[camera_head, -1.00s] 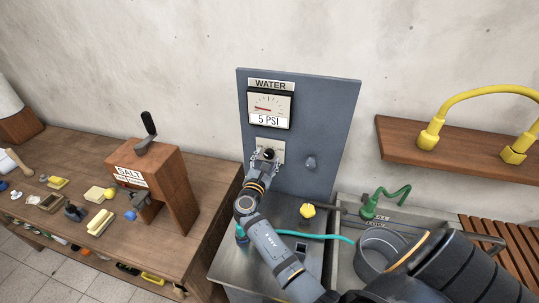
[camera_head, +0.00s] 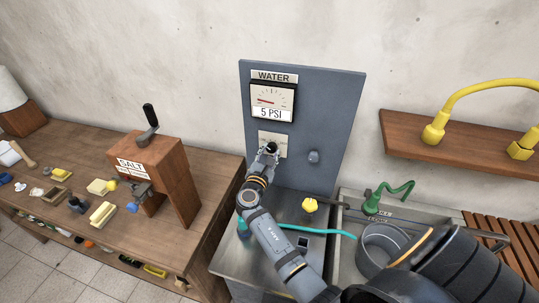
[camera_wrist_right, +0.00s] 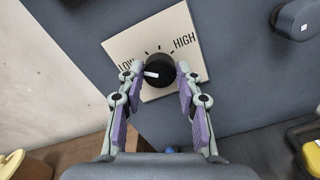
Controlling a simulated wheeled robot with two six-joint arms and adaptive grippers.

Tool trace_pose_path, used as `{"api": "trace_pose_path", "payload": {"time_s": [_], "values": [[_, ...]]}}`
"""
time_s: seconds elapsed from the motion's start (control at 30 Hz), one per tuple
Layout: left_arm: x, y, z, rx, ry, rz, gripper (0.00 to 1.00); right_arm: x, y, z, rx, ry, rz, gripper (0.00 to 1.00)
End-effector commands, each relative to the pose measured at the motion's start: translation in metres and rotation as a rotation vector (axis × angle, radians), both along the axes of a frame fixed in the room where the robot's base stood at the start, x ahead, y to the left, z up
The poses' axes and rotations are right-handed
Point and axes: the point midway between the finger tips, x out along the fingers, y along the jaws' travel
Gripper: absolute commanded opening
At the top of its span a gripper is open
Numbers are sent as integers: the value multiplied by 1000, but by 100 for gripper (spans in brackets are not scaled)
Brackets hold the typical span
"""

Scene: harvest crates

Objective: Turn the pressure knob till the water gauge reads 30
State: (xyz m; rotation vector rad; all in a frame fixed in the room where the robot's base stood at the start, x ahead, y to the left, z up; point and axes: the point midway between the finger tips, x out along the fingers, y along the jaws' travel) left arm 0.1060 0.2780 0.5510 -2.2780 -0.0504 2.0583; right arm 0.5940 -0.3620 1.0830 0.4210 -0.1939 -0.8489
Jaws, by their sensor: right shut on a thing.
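The water gauge (camera_head: 272,101) on the grey panel (camera_head: 330,110) reads 5 PSI, with its red needle at the left of the dial. Below it is a pale plate (camera_head: 280,139) with the black pressure knob (camera_head: 271,147), mostly hidden by my gripper in the head view. In the right wrist view the knob (camera_wrist_right: 158,72) has a white mark pointing left, toward LOW; HIGH is at the right of the plate (camera_wrist_right: 180,28). My right gripper (camera_wrist_right: 159,80) has its two fingers on either side of the knob and is shut on it. My left gripper is not in view.
A grey knob (camera_head: 313,157) sticks out of the panel at right. A yellow knob (camera_head: 310,205) and a teal hose (camera_head: 320,232) are on the metal counter below. A wooden salt box (camera_head: 155,170) stands on the left table.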

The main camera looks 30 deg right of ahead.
Motion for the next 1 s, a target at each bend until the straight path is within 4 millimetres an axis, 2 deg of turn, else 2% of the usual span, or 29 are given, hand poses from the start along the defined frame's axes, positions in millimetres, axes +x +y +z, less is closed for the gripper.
{"api": "trace_pose_path", "payload": {"time_s": [0.6, 1.0], "values": [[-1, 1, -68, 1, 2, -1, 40, -1, -1, -7, 343, -405, 0, 3], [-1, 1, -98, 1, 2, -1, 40, -1, -1, -5, 523, -612, 1, 3]]}}
